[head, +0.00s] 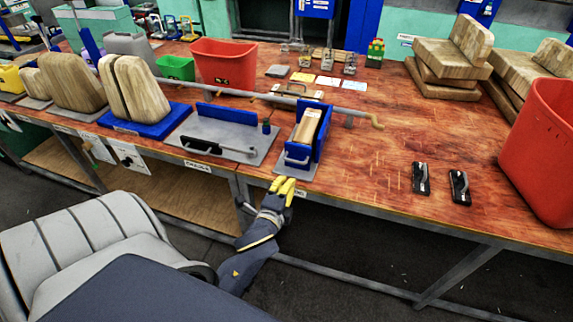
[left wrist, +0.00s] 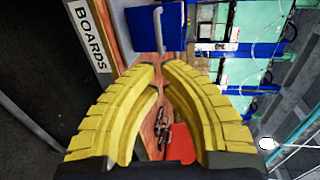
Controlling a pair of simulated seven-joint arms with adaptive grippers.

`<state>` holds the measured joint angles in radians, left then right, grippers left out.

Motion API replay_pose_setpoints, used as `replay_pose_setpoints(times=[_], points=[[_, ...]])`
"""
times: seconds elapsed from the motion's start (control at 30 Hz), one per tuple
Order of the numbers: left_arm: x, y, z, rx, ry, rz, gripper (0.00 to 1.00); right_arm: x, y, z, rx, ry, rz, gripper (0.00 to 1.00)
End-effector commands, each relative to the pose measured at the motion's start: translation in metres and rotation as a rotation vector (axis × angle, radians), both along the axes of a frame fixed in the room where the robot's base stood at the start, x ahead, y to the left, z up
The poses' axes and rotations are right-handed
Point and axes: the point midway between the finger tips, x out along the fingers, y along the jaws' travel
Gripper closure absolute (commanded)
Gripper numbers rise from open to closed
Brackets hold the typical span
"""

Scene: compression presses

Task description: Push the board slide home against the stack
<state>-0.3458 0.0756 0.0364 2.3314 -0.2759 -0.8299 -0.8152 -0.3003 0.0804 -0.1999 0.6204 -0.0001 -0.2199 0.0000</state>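The board stack (head: 309,124) is pale wood between blue side walls on a grey base plate. The board slide (head: 298,152), a blue block with a pale bar handle, stands at the front end of the stack. Whether it touches the stack I cannot tell. In the left wrist view the slide (left wrist: 150,32) is ahead of the fingertips. My left gripper (head: 283,186) has yellow fingers and is in front of the table edge, apart from the slide. In the left wrist view its fingertips (left wrist: 160,68) nearly meet, with nothing between them. My right gripper is not in view.
A grey plate with a blue fence (head: 232,117) and black handle lies to the left. Two black tools (head: 421,178) and a red bin (head: 545,150) are at the right. A BOARDS label (left wrist: 88,35) marks the edge.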

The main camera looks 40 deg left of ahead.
Motion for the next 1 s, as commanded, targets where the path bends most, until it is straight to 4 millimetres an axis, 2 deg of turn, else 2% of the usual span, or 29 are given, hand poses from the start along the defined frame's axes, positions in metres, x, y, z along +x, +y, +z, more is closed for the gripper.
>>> replay_pose_setpoints(times=[0.2,0.5,0.7,1.0], points=[[0.038,0.014,-0.007,0.001,-0.002,0.000,1.00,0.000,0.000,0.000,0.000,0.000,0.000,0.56],[0.077,0.028,-0.016,0.000,0.000,0.000,1.00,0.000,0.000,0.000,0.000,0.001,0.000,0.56],[0.091,0.033,-0.019,-0.001,0.000,-0.001,1.00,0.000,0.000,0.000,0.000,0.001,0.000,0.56],[0.096,0.035,-0.021,-0.001,0.001,-0.001,1.00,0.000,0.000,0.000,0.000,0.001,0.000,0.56]])
